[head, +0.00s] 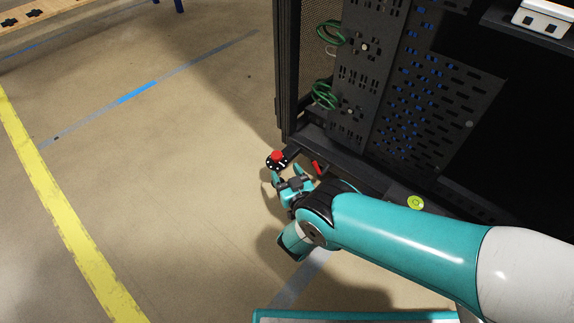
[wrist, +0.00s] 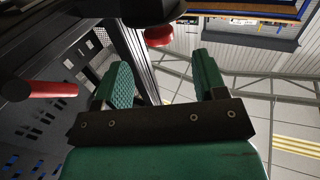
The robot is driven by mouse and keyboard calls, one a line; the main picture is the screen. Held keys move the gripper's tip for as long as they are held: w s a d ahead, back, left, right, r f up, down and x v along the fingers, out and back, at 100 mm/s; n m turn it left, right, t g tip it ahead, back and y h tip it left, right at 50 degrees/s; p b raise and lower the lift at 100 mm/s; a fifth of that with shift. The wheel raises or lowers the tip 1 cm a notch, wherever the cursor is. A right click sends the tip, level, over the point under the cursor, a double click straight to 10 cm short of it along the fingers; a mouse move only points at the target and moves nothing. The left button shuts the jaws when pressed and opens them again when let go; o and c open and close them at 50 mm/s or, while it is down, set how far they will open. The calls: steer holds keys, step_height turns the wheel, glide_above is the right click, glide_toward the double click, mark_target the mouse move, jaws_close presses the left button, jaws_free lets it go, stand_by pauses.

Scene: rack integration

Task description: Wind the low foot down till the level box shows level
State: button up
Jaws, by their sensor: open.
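The low foot shows at the rack's near lower corner as a black disc (head: 274,165) with pale marks and a red cap (head: 277,155). The red cap also shows beyond the fingers in the wrist view (wrist: 159,36), below a dark round part (wrist: 150,9). My gripper (head: 288,174) is open and empty, just short of the foot; in the wrist view its two green fingers (wrist: 163,80) stand apart, with no contact visible. A round yellow-green disc (head: 415,202), like a bubble level, sits on the rack's base frame. Its reading is too small to tell.
The black rack (head: 352,165) fills the right side. A red lever (head: 317,168) sticks out beside the foot, and shows left of the fingers in the wrist view (wrist: 52,89). A white box (head: 543,18) sits at the upper right. Floor left of the foot is clear.

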mark_target(279, 160)
steer(key=b+x, duration=0.6)
steer(key=shift+w+f+b, duration=0.2)
steer(key=shift+b, duration=0.2)
steer(key=shift+w+a+r+b, duration=0.25)
steer(key=shift+w+a+b, duration=0.2)
steer(key=shift+w, duration=0.2)
steer(key=shift+c, duration=0.2)
